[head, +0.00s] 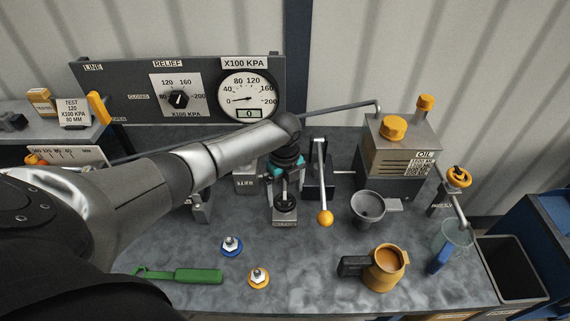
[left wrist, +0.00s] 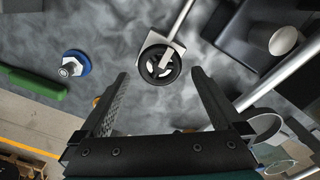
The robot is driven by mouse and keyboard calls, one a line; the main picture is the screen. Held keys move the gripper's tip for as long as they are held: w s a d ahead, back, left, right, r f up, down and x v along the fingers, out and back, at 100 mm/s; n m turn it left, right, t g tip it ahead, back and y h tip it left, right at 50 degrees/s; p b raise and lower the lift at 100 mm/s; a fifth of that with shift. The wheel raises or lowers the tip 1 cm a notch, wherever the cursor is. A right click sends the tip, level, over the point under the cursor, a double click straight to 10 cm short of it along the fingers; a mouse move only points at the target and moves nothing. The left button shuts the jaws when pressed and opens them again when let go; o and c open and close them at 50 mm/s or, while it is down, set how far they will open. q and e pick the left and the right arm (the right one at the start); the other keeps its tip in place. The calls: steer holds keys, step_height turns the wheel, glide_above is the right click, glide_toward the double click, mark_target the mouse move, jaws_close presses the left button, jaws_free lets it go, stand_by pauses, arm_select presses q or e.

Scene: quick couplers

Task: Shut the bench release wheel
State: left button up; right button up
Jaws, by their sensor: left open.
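A small black handwheel (head: 285,202) sits on a metal block at the middle of the bench; I take it as the release wheel. In the left wrist view the spoked wheel (left wrist: 160,65) shows whole, just beyond the fingertips, with a metal rod running up from its block. My left gripper (head: 287,187) points down over the wheel from behind it. In the left wrist view my left gripper (left wrist: 157,82) is open, with a finger on either side of the wheel's line and nothing held. Whether a finger touches the wheel cannot be told. My right gripper is not in view.
A lever with an orange knob (head: 325,218) stands right of the wheel, near a grey funnel (head: 368,206). A blue fitting (head: 232,247), an orange fitting (head: 259,278), a green tool (head: 198,276) and a jug (head: 384,270) lie in front. The gauge panel (head: 210,110) is behind.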

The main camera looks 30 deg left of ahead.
mark_target(285, 200)
arm_select(q)
step_height(285, 200, up, 12)
steer(key=shift+r, duration=0.15)
stand_by(0.7)
